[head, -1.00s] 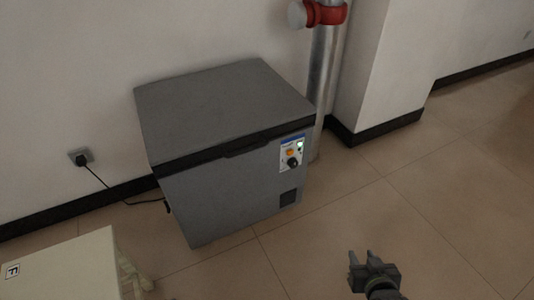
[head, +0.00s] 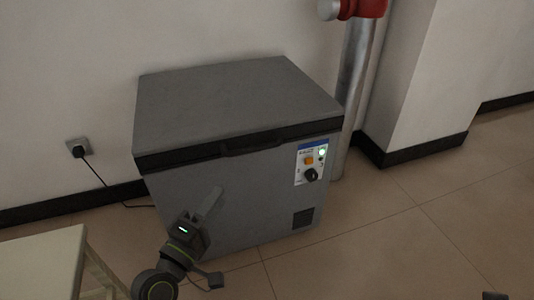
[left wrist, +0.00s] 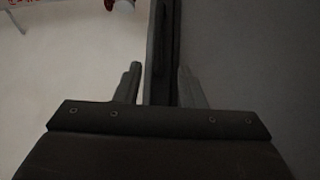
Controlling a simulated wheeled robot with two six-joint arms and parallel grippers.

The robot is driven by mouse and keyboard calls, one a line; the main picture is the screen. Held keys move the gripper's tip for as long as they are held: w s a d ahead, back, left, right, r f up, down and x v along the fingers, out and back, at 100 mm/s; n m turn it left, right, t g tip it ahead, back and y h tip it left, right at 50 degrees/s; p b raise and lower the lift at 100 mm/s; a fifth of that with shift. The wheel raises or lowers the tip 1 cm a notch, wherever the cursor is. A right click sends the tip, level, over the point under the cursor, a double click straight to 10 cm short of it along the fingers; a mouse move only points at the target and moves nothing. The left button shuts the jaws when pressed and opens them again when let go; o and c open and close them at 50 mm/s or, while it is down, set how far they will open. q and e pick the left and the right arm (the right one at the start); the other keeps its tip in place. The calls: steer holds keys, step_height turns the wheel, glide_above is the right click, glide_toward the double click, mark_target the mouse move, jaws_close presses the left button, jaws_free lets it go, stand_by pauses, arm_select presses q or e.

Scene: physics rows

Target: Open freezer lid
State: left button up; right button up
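The grey chest freezer (head: 245,195) stands against the wall in the head view. Its lid (head: 230,95) is shut, with a dark rim and a handle lip (head: 252,143) along the front. My left gripper (head: 218,240) is in front of the freezer's lower left front, below the rim. It is open, and I see nothing held. In the left wrist view its two fingers (left wrist: 158,82) stand apart, with a dark edge strip (left wrist: 163,50) of the freezer between them in the picture. Contact cannot be told. Only a dark tip of my right gripper (head: 494,296) shows at the bottom edge.
A pale table (head: 45,262) is at the lower left, close to my left arm. A metal pipe (head: 354,95) with a red fitting (head: 365,8) rises beside the freezer's right side. A cord runs to a wall socket (head: 77,148). The tiled floor at right is clear.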

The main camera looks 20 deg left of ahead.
mark_target(253, 147)
arm_select(q)
steer(key=x, duration=1.7)
steer(key=shift+w+r, duration=0.15)
steer(key=shift+r, duration=0.05)
steer(key=shift+c, duration=0.4)
jaws_close()
